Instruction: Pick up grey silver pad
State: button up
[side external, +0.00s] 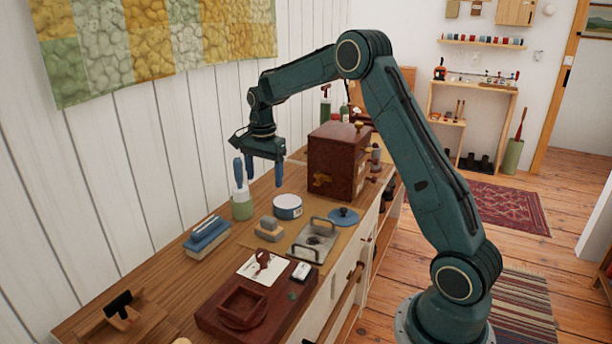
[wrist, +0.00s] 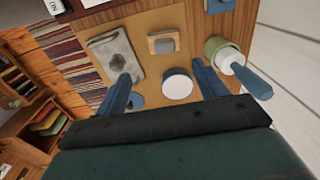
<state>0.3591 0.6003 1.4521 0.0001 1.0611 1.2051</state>
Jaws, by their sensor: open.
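A flat grey silver pad (side external: 316,238) with a darker round mark and raised handle-like bars lies on the tan mat (side external: 345,237); in the wrist view the pad (wrist: 108,48) is at upper left. A small wooden block with a grey top (side external: 269,229) sits left of it, and this block (wrist: 163,43) also shows in the wrist view. My gripper (side external: 264,173) is open and empty, fingers pointing down, above the bench and behind both.
A white-and-blue round tin (side external: 288,207) and a blue disc (side external: 343,216) are nearby. A green pot with a blue-handled tool (side external: 242,203) stands left of my gripper, a tall brown box (side external: 336,162) right. Blue blocks (side external: 207,236) and a dark red tray (side external: 220,314) are nearer the camera.

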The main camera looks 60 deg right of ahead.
jog(key=f, duration=0.1)
jog(key=w+d+f+m, duration=0.1)
jog(key=shift+d+f, duration=0.3)
jog(key=shift+f, duration=0.1)
send_over(268, 219)
notch_tip(268, 219, down, 8)
jog(key=shift+a+r, duration=0.15)
jog(key=shift+f, duration=0.35)
jog(key=shift+d+f, duration=0.2)
jog(key=shift+f, duration=2.4)
jog(key=c, duration=1.1)
